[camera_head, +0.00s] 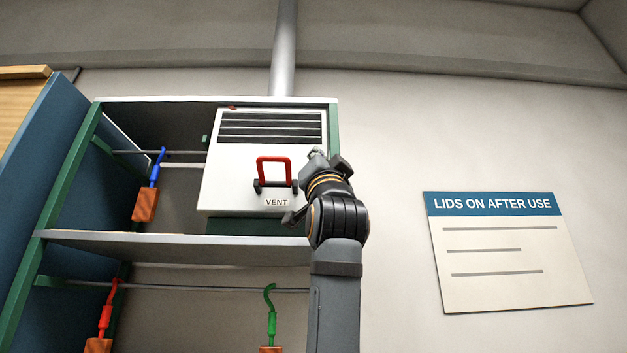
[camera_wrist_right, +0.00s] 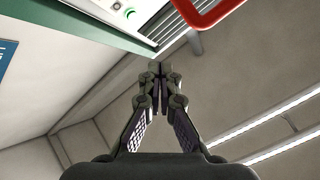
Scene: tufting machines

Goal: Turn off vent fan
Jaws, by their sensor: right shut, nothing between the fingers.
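The vent fan box (camera_head: 261,150) is white, with a dark slatted grille at its top and the label VENT low on its front. A red U-shaped handle (camera_head: 274,162) stands upward from dark pivots on its front. My right gripper (camera_head: 317,154) is just right of the handle in the head view, apart from it as far as I can tell. In the wrist view its fingertips (camera_wrist_right: 157,70) meet with nothing between them. The red handle (camera_wrist_right: 207,15) crosses the top of that view, beyond the fingertips. My left gripper is in neither view.
The box stands on a grey shelf (camera_head: 165,242) in a green-framed rack. Tools with blue (camera_head: 155,172), red (camera_head: 105,316) and green (camera_head: 270,310) hooks hang from rails. A lids sign (camera_head: 508,248) is on the wall at right. A small green round light (camera_wrist_right: 130,13) shows on a white panel.

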